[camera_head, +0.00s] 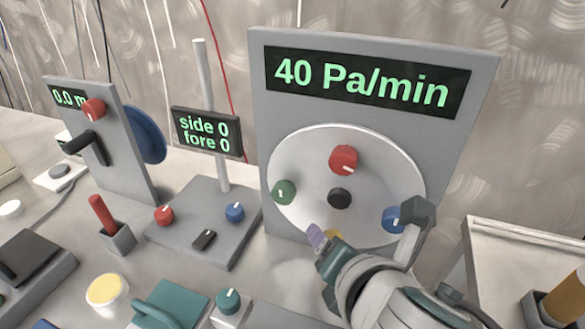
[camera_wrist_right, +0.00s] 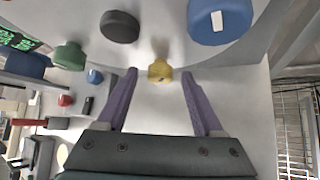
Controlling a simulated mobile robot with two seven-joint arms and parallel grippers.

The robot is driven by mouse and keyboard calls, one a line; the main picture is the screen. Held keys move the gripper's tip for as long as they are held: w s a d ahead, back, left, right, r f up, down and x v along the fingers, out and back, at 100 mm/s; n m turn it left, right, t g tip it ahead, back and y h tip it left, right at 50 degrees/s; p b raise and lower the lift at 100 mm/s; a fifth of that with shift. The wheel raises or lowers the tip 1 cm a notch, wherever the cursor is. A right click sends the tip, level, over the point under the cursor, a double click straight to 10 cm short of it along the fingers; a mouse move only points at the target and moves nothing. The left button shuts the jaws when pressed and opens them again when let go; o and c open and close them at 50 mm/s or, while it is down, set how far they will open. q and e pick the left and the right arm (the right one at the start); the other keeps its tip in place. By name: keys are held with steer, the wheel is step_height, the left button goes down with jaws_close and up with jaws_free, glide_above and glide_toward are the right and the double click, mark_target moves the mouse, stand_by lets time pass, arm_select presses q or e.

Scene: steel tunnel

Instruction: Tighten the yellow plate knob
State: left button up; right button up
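The yellow plate knob (camera_wrist_right: 160,71) sits at the bottom of a round white plate (camera_head: 305,150) on an upright grey panel. In the head view, the yellow knob (camera_head: 334,235) is partly hidden behind my right gripper (camera_head: 318,236). In the right wrist view, my right gripper (camera_wrist_right: 158,76) is open, with its purple fingers apart. The yellow knob shows between and slightly beyond the fingertips; I see no contact. The plate also carries red (camera_head: 343,160), green (camera_head: 284,192), black (camera_head: 339,198) and blue (camera_head: 393,219) knobs. The panel display (camera_head: 365,82) reads 40 Pa/min. My left gripper is not in view.
Left of the panel stands a grey base (camera_head: 195,240) with small knobs and a post display (camera_head: 207,131) reading side 0, fore 0. A red-handled stick (camera_head: 102,213), a yellow button (camera_head: 107,290) and a teal object (camera_head: 168,305) are at the front left. A pale tray (camera_head: 520,245) is at right.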

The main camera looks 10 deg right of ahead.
steer(key=p+v, duration=0.3)
steer(key=v, duration=0.7)
steer(key=shift+r, duration=0.1)
